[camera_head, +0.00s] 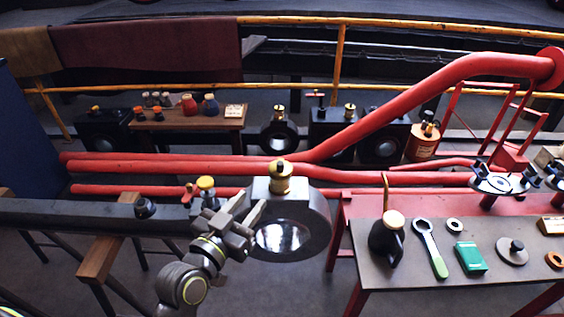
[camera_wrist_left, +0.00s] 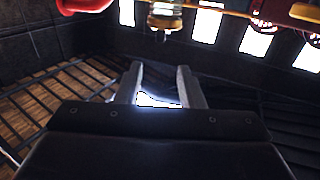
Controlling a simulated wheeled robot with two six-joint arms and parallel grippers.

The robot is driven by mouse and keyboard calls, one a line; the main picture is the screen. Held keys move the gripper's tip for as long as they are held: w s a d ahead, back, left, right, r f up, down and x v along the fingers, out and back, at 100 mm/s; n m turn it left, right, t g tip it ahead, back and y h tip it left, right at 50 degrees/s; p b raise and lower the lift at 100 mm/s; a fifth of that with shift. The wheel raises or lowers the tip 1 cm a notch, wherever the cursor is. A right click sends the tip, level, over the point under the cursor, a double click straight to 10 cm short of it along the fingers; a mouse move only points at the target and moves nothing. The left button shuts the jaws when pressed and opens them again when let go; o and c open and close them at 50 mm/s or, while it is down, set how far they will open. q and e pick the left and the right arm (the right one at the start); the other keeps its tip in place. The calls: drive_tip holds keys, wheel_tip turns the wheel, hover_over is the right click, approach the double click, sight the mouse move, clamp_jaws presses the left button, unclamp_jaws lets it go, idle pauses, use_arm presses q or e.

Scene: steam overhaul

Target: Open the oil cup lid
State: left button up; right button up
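A brass oil cup (camera_head: 280,182) stands upright on top of the dark bearing block (camera_head: 314,214) with a round bore. A small cap, apparently its lid, sits on top and looks down; detail is too small to be sure. In the left wrist view the oil cup (camera_wrist_left: 165,18) is at the top edge, partly cut off. My left gripper (camera_head: 249,204) is just left of the block and lower than the cup, apart from the cup. Its two fingers (camera_wrist_left: 159,80) are spread with nothing between them. My right gripper is not in view.
A yellow-capped cup (camera_head: 206,188) stands left behind my left gripper. Red pipes (camera_head: 180,167) run behind the block. A bench (camera_head: 385,270) at right bears an oil can (camera_head: 387,238), a wrench (camera_head: 430,245) and a green box (camera_head: 470,257). Similar brass cups stand farther back.

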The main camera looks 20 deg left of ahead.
sight(278, 167)
use_arm(q)
drive_tip(key=w+d, duration=0.1)
drive_tip(key=w, duration=0.3)
drive_tip(key=w+p, duration=0.1)
drive_tip(key=w, duration=0.4)
drive_tip(key=w+d, duration=0.1)
drive_tip(key=w, duration=0.4)
drive_tip(key=shift+w+d, duration=0.1)
drive_tip(key=shift+d, duration=0.25)
drive_tip(key=shift+p, duration=0.3)
clamp_jaws()
